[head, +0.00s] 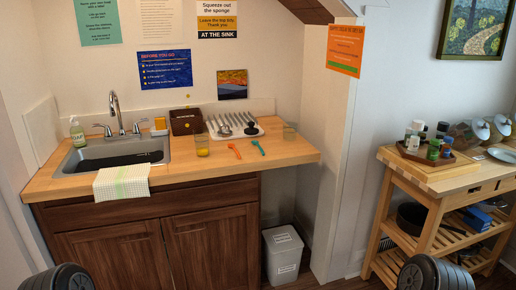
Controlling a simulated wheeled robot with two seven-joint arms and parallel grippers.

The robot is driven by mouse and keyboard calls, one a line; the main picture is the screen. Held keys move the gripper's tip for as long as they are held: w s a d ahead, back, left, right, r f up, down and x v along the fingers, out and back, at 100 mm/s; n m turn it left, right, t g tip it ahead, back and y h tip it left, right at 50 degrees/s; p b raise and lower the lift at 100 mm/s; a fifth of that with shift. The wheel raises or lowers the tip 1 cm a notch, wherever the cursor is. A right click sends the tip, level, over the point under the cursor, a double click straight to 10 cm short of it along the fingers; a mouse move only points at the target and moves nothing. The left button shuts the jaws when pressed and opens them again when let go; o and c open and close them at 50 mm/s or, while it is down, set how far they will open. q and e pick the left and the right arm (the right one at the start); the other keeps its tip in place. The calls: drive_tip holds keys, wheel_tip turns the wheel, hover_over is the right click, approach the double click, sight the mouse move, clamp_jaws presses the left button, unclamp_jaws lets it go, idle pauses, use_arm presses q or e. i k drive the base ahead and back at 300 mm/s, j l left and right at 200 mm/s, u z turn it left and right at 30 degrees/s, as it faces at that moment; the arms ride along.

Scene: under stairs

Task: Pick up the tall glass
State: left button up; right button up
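A clear glass (202,147) with something yellow in its lower part stands upright on the wooden counter (180,172), in front of a dark brown box. A second, pale see-through glass (290,132) stands at the back right of the counter, near the wall. I cannot tell for sure which one is the tall glass. Neither of my grippers shows in the head view. Only dark, ribbed parts of my arms show at the bottom left and bottom right, well away from both glasses.
An orange tool (235,151) and a teal tool (258,147) lie between the glasses. Behind them are the brown box (186,121) and a utensil rack (233,127). A sink (116,154) lies left. A wooden cart (440,195) stands right, a white bin (282,253) below.

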sight(201, 134)
drive_tip(key=i+l, duration=0.15)
drive_tip(key=i, duration=0.5)
drive_tip(key=i+l+z, duration=0.1)
drive_tip(key=i, duration=0.5)
drive_tip(key=i+l, duration=0.2)
drive_tip(key=i, duration=0.45)
